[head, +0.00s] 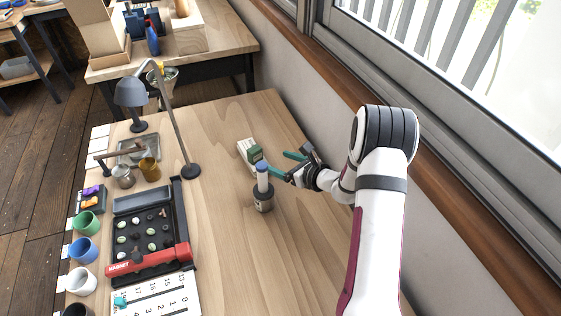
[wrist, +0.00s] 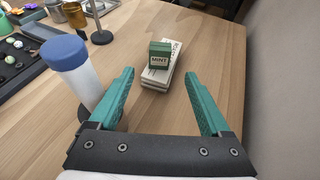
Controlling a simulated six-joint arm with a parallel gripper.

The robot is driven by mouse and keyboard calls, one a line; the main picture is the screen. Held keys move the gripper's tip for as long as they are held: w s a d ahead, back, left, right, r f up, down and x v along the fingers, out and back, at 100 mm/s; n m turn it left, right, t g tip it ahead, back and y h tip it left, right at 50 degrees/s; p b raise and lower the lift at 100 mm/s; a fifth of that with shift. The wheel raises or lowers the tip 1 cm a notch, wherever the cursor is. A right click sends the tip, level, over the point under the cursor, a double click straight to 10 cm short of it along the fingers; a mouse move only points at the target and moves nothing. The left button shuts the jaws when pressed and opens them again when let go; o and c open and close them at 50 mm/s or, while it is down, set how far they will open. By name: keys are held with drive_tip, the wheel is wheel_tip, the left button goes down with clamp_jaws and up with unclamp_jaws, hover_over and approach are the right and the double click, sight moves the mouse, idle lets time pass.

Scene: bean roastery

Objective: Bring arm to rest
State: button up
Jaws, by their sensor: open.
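My gripper (head: 283,165) is above the right side of the wooden table, beside a blue-capped white tube standing in a dark round holder. In the wrist view its two teal fingers (wrist: 158,98) are spread wide with nothing between them on the near side. The blue-capped tube (head: 262,178) is close to the left finger; it also shows in the wrist view (wrist: 75,78). I cannot tell whether they touch. A green box marked MINT (wrist: 159,54) lies on small white booklets (wrist: 153,78) beyond the fingertips.
A black tray (head: 125,262) with a red front edge holds small round pieces. Coloured cups (head: 84,251) line the table's left edge. A desk lamp (head: 131,92) and a thin post (head: 190,171) stand at the back. The wall and window sill (head: 330,80) bound the right. The table's middle front is clear.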

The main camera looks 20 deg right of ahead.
wheel_tip(320, 180, up, 8)
drive_tip(key=w+a+n+y, duration=0.1)
drive_tip(key=w+a+n, duration=0.1)
drive_tip(key=n, duration=0.2)
drive_tip(key=s+a+r+n+g+y, duration=0.2)
drive_tip(key=s+a+r+n+g, duration=0.2)
drive_tip(key=s+a+n, duration=0.35)
drive_tip(key=s+a+r+n+g+y, duration=0.2)
drive_tip(key=s+a+r+n+g, duration=0.25)
drive_tip(key=s+a, duration=0.5)
drive_tip(key=s+d+f+n+g+h, duration=0.1)
drive_tip(key=s+n+h, duration=0.3)
drive_tip(key=s, duration=0.7)
drive_tip(key=s+d+f+n+g+h, duration=0.2)
drive_tip(key=s+n, duration=0.3)
drive_tip(key=s, duration=0.7)
drive_tip(key=shift+d+g+h, duration=0.3)
drive_tip(key=shift+g+h, duration=0.45)
drive_tip(key=shift+h, duration=0.15)
